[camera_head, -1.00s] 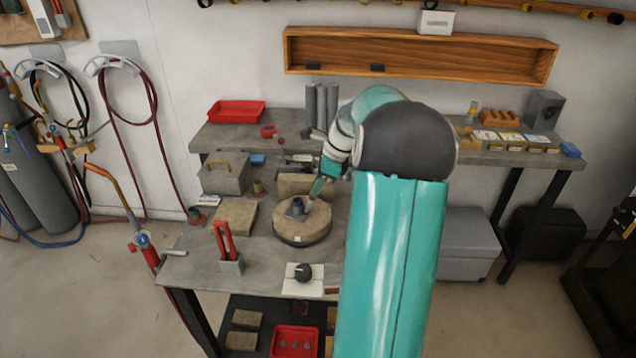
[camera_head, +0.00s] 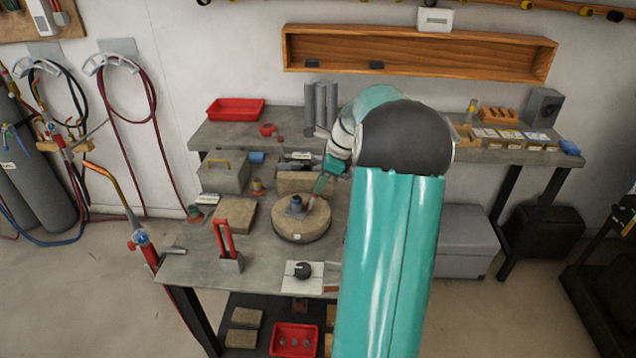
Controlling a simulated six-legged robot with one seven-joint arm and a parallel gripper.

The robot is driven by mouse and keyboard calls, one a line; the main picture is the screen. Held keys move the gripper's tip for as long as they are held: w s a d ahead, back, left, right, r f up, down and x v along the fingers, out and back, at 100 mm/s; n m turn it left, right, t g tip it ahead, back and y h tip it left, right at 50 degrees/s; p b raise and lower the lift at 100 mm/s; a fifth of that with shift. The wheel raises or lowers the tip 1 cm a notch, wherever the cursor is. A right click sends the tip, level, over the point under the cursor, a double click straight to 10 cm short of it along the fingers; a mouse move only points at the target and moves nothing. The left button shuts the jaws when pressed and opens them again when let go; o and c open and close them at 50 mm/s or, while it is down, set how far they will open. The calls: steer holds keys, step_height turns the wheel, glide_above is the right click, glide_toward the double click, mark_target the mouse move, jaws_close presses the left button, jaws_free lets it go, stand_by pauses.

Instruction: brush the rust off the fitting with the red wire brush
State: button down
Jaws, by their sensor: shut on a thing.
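The fitting (camera_head: 296,204), a small blue-grey piece, stands on a round tan block (camera_head: 300,222) in the middle of the near bench. My gripper (camera_head: 325,176) is above and to the right of it, partly hidden by my arm. It is shut on a slim tool (camera_head: 319,185) with a dull green part showing, which slants down left towards the fitting. The lower end is too small to tell whether it touches the fitting. I cannot make out red bristles or a red handle on it, nor any rust.
A grey box (camera_head: 222,174), a tan block (camera_head: 235,216) and a dark knob on a white plate (camera_head: 303,272) lie around the round block. A torch (camera_head: 138,236) stands at the left edge.

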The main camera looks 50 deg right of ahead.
steer(key=shift+d, duration=0.6)
steer(key=shift+s+a, duration=0.35)
steer(key=shift+a, duration=0.55)
steer(key=shift+w+d+f, duration=0.1)
steer(key=shift+w+d, duration=0.15)
steer(key=shift+d, duration=0.6)
steer(key=shift+s+a, duration=0.2)
steer(key=shift+a, duration=0.65)
steer(key=shift+w+d+f, duration=0.15)
steer(key=shift+w+d, duration=0.05)
steer(key=shift+d, duration=0.65)
steer(key=shift+s+a, duration=0.25)
steer(key=shift+a, duration=0.6)
